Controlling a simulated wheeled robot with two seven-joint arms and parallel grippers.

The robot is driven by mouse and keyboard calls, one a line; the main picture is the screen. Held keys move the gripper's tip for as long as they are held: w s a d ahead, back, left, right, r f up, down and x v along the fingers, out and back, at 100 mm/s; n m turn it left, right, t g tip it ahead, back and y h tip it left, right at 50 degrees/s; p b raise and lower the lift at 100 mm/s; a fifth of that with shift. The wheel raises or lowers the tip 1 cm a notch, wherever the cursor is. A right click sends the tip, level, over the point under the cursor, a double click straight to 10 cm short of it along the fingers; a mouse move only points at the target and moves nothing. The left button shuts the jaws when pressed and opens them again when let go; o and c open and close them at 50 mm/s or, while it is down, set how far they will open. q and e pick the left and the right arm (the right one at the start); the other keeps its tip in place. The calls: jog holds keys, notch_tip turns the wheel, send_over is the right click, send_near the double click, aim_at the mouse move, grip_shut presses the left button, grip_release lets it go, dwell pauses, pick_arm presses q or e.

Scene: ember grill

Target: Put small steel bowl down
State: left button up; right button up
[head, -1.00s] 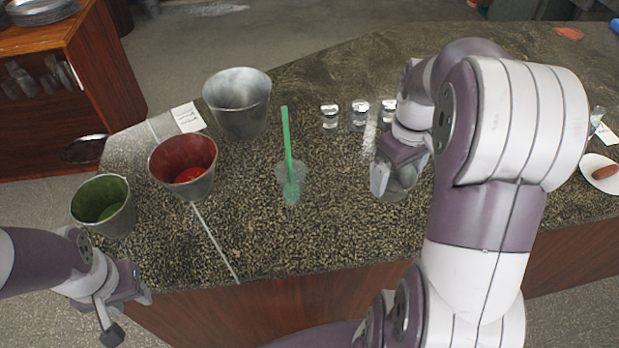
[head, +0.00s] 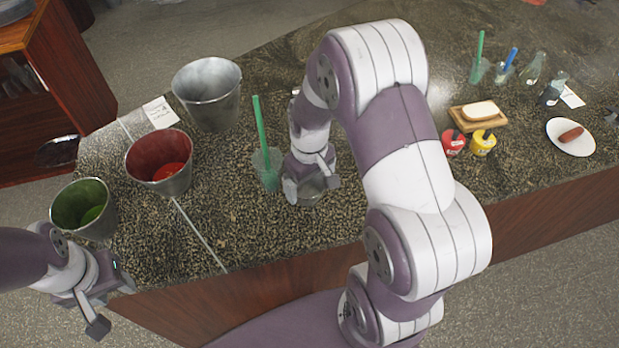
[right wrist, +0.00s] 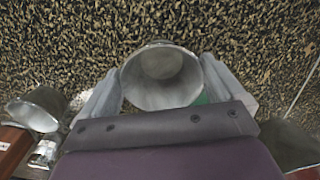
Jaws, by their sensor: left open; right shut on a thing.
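The small steel bowl (right wrist: 162,90) is between the fingers of my right gripper (head: 312,186), which is shut on it. In the right wrist view the bowl's round rim faces the camera, and speckled counter shows beyond it. In the head view my right gripper points down over the counter, just right of the clear cup with a green straw (head: 267,170). The bowl is mostly hidden there, and I cannot tell whether it touches the counter. My left gripper (head: 112,306) is open and empty at the counter's front left edge.
A steel bucket (head: 208,95), a red-lined bucket (head: 160,165) and a green-lined bucket (head: 84,209) stand at left. A wooden board (head: 478,116), red and yellow jars and a white plate (head: 570,138) are at right. The counter's front middle is clear.

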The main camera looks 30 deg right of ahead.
jog(key=shift+w+f, duration=0.15)
jog(key=shift+f, duration=0.05)
jog(key=o, duration=0.7)
notch_tip(320, 180, up, 12)
jog(key=s+a+f+m+t, duration=0.1)
jog(key=s+a+f, duration=0.3)
jog(key=s, duration=0.4)
jog(key=shift+a+f+m, duration=0.25)
jog(key=shift+a+m, duration=0.15)
jog(key=shift+a, duration=0.3)
